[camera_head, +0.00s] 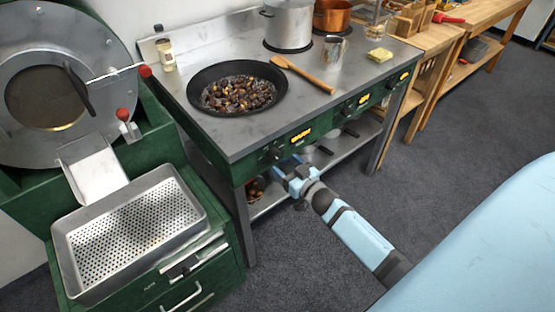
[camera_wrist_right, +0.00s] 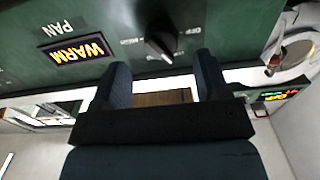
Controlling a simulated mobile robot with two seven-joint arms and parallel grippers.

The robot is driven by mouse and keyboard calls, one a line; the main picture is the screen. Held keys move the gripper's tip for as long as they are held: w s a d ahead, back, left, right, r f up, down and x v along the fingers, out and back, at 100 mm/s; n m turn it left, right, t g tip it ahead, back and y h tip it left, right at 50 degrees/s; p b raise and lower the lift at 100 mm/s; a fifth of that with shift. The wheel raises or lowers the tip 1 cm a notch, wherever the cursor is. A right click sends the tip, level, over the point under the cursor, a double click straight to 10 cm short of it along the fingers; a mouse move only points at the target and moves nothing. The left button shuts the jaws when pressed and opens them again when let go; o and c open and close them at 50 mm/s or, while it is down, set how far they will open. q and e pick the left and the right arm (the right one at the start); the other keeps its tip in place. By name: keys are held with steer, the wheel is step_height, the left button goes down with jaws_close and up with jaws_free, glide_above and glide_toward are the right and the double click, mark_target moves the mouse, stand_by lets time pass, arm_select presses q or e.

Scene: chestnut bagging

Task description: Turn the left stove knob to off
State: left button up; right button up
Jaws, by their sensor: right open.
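The left stove knob (camera_head: 274,154) is small and dark on the green front panel of the stove. In the right wrist view the knob (camera_wrist_right: 165,40) is black with a pale pointer line, and small lettering lies on both sides of it. A lit display (camera_wrist_right: 77,50) beside it reads WARM, under the label PAN. My right gripper (camera_head: 287,168) is just in front of the panel, close to the knob. In the wrist view its two fingers (camera_wrist_right: 161,72) are spread apart, with the knob just beyond the gap. My left gripper is out of view.
A black pan (camera_head: 237,88) of chestnuts sits on the stove top, with a wooden spoon (camera_head: 303,75) and a steel pot (camera_head: 288,24) nearby. A perforated tray (camera_head: 130,232) is on the green machine at left. The floor (camera_head: 450,135) at right is clear.

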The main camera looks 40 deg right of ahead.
mark_target(278, 159)
steer(key=shift+w+a, duration=0.2)
steer(key=shift+w, duration=2.05)
steer(key=shift+c, duration=0.2)
steer(key=c, duration=0.9)
